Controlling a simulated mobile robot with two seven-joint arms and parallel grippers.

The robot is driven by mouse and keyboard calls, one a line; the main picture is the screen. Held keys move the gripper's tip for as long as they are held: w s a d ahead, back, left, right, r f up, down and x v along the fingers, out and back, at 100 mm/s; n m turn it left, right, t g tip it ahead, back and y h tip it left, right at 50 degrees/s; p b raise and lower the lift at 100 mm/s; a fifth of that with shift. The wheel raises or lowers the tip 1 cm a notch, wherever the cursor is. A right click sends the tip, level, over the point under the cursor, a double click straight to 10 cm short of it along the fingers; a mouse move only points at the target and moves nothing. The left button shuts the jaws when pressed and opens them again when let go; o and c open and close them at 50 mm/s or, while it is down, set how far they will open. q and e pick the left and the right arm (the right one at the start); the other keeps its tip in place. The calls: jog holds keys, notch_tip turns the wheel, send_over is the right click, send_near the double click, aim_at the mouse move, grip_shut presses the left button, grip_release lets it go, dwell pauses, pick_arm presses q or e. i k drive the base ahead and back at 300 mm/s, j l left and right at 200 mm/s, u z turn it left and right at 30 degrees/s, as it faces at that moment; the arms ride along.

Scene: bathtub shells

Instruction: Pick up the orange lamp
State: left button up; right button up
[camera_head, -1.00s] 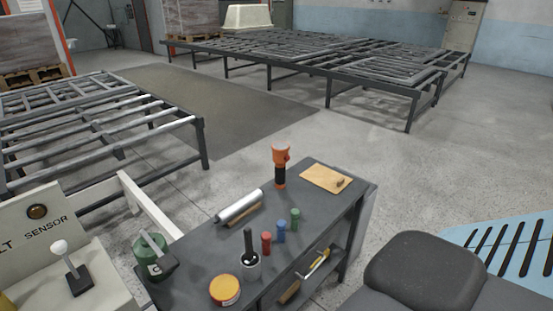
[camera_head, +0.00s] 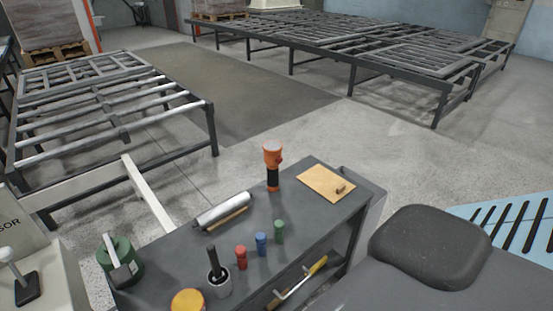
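The orange lamp (camera_head: 272,165) is a flashlight with an orange head and a black grip with an orange base. It stands upright near the far edge of the dark grey table (camera_head: 190,255), left of a tan clipboard or board. Neither of my grippers shows in the head view.
Near the lamp are a silver roll (camera_head: 223,210), a tan board (camera_head: 325,183), and red (camera_head: 241,257), blue (camera_head: 261,244) and green (camera_head: 279,231) cylinders. A cup with a black handle (camera_head: 218,277), an orange-yellow tin (camera_head: 188,302) and a green container (camera_head: 121,261) stand nearer. Roller frames stand behind.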

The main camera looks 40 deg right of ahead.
aim_at(272, 150)
jog(key=l+u, duration=0.1)
jog(key=l, duration=2.6)
